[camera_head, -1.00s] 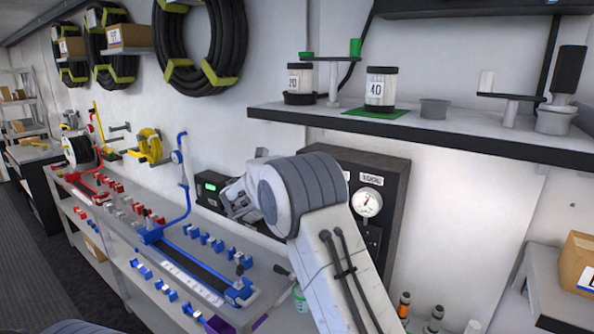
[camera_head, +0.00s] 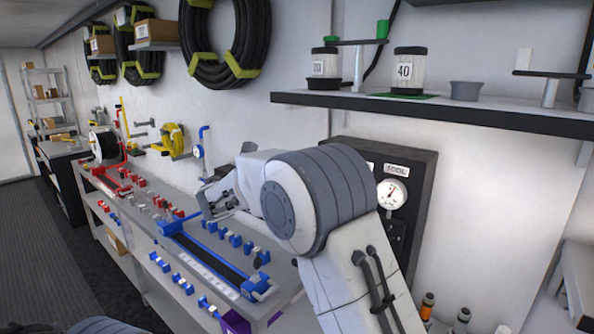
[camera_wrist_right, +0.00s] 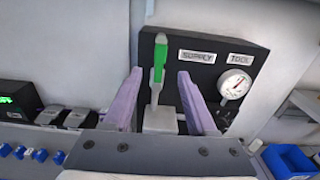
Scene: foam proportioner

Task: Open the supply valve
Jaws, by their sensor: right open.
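The supply valve's upright green lever (camera_wrist_right: 160,58) shows in the right wrist view, in front of a black panel (camera_wrist_right: 205,60) labelled SUPPLY and TOOL. Its lower part is grey and meets a grey block (camera_wrist_right: 160,120). My right gripper (camera_wrist_right: 159,74) is open, with one purple finger on each side of the lever and visible gaps to both. In the head view my right gripper (camera_head: 217,203) is small, and my arm hides the lever and much of the panel (camera_head: 408,175). My left gripper is not in view.
A round white gauge (camera_head: 392,193) sits on the panel's TOOL side. A shelf (camera_head: 450,112) with labelled canisters (camera_head: 409,70) juts out above. The workbench at left carries blue and red fixtures (camera_head: 215,260). A blue bin (camera_wrist_right: 290,162) is at the wrist view's lower right.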

